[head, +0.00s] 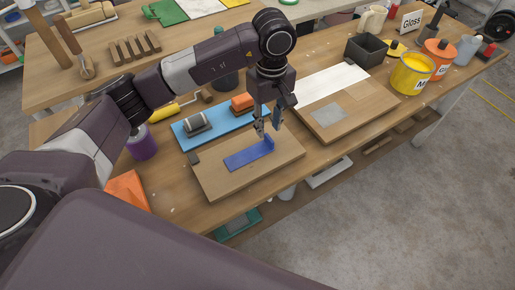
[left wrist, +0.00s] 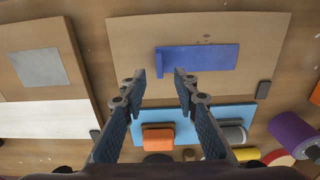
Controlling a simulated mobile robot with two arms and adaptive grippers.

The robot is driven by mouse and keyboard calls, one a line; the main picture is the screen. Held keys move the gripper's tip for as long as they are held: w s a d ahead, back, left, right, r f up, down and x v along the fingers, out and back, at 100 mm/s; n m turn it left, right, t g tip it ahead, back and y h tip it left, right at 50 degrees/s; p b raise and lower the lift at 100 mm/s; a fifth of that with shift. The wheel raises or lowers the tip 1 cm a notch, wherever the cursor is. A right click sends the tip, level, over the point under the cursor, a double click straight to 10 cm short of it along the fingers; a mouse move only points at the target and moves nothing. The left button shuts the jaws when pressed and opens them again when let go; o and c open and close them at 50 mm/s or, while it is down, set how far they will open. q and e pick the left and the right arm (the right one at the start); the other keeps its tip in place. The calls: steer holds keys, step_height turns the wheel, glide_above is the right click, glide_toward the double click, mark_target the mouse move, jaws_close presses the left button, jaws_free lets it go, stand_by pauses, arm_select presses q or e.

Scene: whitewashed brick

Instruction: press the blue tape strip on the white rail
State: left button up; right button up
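The blue tape strip (head: 245,156) lies on a light wooden board on the workbench. Its right end looks folded up; that end is at the left in the left wrist view, where the strip (left wrist: 205,58) also shows. I see no white rail under the strip; bare wood surrounds it. My left gripper (head: 268,131) is over the board near the strip's raised end. In the left wrist view the two fingers (left wrist: 160,75) are apart with nothing between them. I cannot tell whether a fingertip touches the strip. My right gripper is not in view.
A blue mat (head: 203,125) with an orange block (head: 242,102) and a grey roller-like block (head: 196,122) lies behind the board. To the right, another board carries a white panel (head: 325,85) and a grey square (head: 328,113). Paint pots (head: 412,74) stand farther right.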

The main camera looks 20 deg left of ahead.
mark_target(268, 135)
arm_select(q)
step_height(268, 135, down, 5)
steer(key=shift+r+p, duration=0.2)
steer(key=shift+p, duration=0.6)
steer(key=shift+f, duration=0.35)
steer(key=shift+w, duration=0.1)
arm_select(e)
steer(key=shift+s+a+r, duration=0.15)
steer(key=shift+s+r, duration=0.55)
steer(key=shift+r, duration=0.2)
arm_select(q)
steer(key=shift+c, duration=0.5)
jaws_close()
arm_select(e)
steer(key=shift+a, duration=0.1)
